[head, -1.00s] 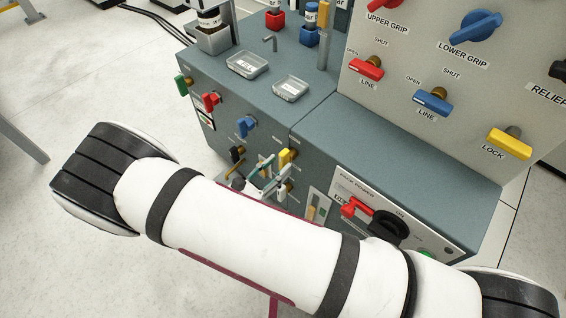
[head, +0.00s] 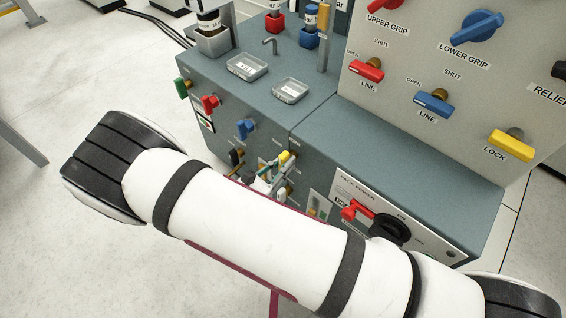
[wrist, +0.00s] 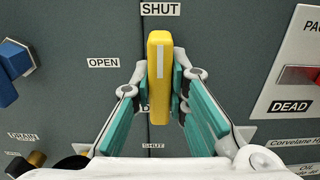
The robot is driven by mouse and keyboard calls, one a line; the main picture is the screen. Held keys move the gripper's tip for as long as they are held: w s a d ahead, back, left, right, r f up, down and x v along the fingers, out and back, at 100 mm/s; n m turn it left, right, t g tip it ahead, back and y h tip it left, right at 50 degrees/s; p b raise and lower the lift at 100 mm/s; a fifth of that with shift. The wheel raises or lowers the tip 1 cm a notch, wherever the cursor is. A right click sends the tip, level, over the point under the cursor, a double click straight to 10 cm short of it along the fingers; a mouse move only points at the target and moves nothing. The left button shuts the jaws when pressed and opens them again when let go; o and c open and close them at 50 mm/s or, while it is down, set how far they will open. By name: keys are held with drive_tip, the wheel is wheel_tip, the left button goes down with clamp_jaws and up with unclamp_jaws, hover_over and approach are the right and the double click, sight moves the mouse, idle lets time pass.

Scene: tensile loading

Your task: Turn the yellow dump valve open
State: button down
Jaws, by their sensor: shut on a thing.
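The yellow dump valve handle (wrist: 160,62) stands upright in the middle of the wrist view, its white line pointing up at the SHUT label (wrist: 160,9). The OPEN label (wrist: 103,62) is to its left. My gripper (wrist: 160,84) is shut on the handle, with one teal-padded finger on each side. The label below the handle is mostly hidden. In the head view the yellow valve (head: 286,157) shows small on the cabinet front, and my gripper (head: 268,174) is partly hidden behind my arm.
A blue valve handle (wrist: 10,70) is at the left of the wrist view. A red handle (wrist: 299,75) by a DEAD label is at the right. A dark knob and a brass fitting (wrist: 36,158) sit low on the left. Clear trays (head: 247,66) lie on the cabinet top.

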drive_tip(key=n+p, duration=0.2)
drive_tip(key=n, duration=0.2)
drive_tip(key=shift+n, duration=0.3)
drive_tip(key=n+p, duration=0.1)
drive_tip(key=n, duration=0.3)
drive_tip(key=shift+n+p, duration=0.3)
drive_tip(key=shift+p, duration=0.05)
drive_tip(key=n, duration=0.4)
drive_tip(key=shift+p, duration=0.35)
drive_tip(key=shift+a+f+n, duration=0.1)
drive_tip(key=shift+n, duration=2.3)
drive_tip(key=c, duration=1.6)
unclamp_jaws()
drive_tip(key=shift+o, duration=0.2)
drive_tip(key=v, duration=1.2)
